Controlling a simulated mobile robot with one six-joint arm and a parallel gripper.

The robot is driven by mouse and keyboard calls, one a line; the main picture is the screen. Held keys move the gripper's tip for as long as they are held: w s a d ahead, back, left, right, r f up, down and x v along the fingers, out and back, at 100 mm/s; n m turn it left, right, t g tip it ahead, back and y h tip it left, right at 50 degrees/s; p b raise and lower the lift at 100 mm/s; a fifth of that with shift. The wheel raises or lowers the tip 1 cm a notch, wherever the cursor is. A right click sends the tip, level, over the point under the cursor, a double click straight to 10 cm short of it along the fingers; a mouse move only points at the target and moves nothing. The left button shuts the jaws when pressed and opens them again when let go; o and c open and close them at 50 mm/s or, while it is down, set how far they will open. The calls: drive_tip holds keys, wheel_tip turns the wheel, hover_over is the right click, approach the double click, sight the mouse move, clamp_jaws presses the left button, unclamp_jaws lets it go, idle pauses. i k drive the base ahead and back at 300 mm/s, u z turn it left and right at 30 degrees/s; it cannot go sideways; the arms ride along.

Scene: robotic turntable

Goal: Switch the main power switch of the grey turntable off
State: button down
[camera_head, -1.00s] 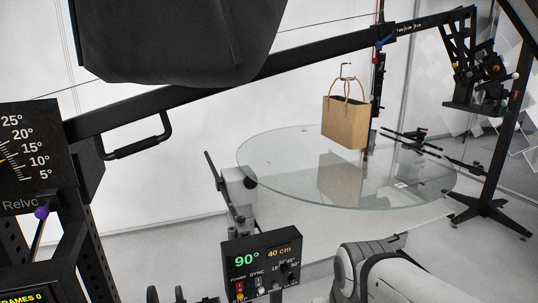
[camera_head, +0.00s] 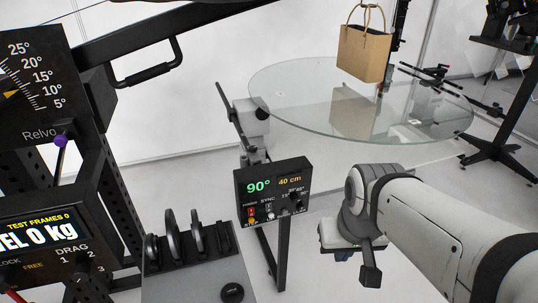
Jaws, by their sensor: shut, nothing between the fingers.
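A dark control box (camera_head: 273,190) on a post stands at the middle, with a green 90° readout and an orange 40 cm readout. Its power switch (camera_head: 251,215) is at the lower left of the panel, with red and yellow parts; its position is too small to tell. The glass turntable (camera_head: 300,112) is behind the box. A paper bag (camera_head: 364,52) hangs over its disc. My gripper (camera_head: 370,276) is shut and empty, pointing down, to the right of and apart from the control box.
A black rack (camera_head: 75,185) with a dial and a weight display stands at the left. A grey stand (camera_head: 200,278) with several dark upright discs is left of the control box post. A black boom (camera_head: 150,33) crosses the upper left. Floor between box and arm looks clear.

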sight(251, 210)
drive_tip(key=z, duration=0.95)
drive_tip(key=k, duration=1.45)
drive_tip(key=u, duration=0.85)
drive_tip(key=i, duration=1)
drive_tip(key=u, duration=0.05)
